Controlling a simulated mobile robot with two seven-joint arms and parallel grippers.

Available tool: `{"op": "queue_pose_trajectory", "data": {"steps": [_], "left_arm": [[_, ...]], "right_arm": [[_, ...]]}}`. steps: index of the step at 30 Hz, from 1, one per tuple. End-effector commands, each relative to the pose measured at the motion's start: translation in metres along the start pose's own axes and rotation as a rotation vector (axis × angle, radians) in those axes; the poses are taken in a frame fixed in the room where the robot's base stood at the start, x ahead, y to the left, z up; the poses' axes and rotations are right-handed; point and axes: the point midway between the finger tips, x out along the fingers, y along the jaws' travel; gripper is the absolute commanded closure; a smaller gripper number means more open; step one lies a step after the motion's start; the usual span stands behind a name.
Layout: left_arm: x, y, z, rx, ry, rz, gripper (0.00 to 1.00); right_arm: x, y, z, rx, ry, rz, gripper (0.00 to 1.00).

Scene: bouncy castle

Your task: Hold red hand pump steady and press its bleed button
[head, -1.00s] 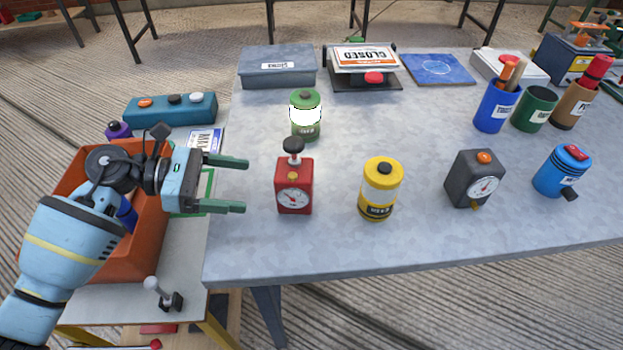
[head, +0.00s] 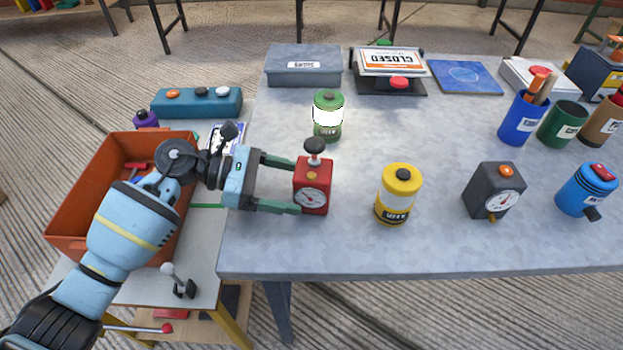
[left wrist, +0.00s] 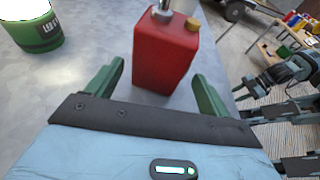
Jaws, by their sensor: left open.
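The red hand pump (head: 313,190) stands upright on the grey table near its left end. It has a white dial on its front, a black knob on a metal stem on top, and a small yellow button above the dial. My left gripper (head: 294,186) is open at the pump's left side, its green fingertips reaching the pump. In the left wrist view, the pump (left wrist: 164,55) stands between and just beyond the open fingers, and a gold cap shows on its top. Whether the fingers touch it I cannot tell.
A green-and-white canister (head: 327,117) stands close behind the pump. A yellow canister (head: 396,196) stands to its right, then a dark gauge box (head: 493,191) and a blue canister (head: 586,190). An orange bin (head: 80,215) sits left of the table. The table front is clear.

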Motion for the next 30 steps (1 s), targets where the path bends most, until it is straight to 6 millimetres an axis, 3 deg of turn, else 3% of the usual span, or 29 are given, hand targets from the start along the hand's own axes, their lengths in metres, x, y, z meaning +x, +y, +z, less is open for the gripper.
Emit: {"op": "queue_pose_trajectory", "data": {"steps": [9, 23, 30], "left_arm": [[0.033, 0.000, -0.001, 0.000, -0.001, 0.000, 0.20], [0.040, 0.000, 0.000, 0.000, 0.000, 0.001, 0.20], [0.040, 0.000, 0.000, 0.000, 0.000, 0.001, 0.50]], "right_arm": [[0.008, 0.000, 0.012, 0.000, -0.018, -0.001, 0.63], [0.009, 0.003, 0.009, -0.011, -0.012, 0.000, 0.63], [0.009, 0.003, 0.008, -0.011, -0.010, 0.000, 0.63]]}}
